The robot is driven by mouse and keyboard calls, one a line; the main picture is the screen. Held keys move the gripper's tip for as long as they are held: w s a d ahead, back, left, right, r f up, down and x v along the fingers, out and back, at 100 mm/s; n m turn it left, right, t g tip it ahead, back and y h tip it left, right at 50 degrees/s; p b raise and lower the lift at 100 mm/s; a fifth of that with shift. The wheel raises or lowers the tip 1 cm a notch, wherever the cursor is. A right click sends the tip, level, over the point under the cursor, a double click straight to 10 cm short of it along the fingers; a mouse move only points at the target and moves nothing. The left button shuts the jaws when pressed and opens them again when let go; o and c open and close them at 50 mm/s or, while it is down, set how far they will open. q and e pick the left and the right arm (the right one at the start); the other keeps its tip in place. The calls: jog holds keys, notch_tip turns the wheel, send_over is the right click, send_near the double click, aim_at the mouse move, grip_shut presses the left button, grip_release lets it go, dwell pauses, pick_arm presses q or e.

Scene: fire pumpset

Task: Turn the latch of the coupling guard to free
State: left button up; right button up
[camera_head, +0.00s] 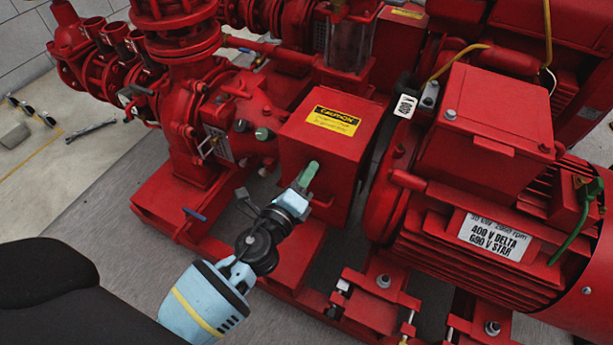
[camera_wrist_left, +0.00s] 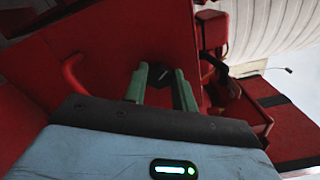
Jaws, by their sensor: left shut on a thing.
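The coupling guard (camera_head: 350,155) is a red box with a yellow CAUTION label, in the middle of the head view beside the motor. My left gripper (camera_head: 311,170) is at its front face, its green fingers pointing at the guard. In the left wrist view my left gripper (camera_wrist_left: 163,80) has its two green fingers on either side of a small dark piece, the latch (camera_wrist_left: 173,74), and is shut on it. The fingers hide the latch in the head view, and its exact turn is hard to tell. My right gripper is out of view.
The large red motor (camera_head: 500,200) stands right of the guard, and red pump pipework (camera_head: 185,100) stands to its left. The red base frame (camera_head: 160,195) runs below. A wrench (camera_head: 90,131) lies on the floor at the left.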

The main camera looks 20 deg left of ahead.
pick_arm(q)
jog(key=n, duration=1)
jog(key=shift+f, duration=0.25)
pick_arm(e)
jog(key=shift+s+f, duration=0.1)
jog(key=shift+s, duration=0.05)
pick_arm(q)
jog(key=shift+n, duration=0.3)
jog(key=o, duration=1)
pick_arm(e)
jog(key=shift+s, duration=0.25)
pick_arm(q)
jog(key=shift+s, duration=0.1)
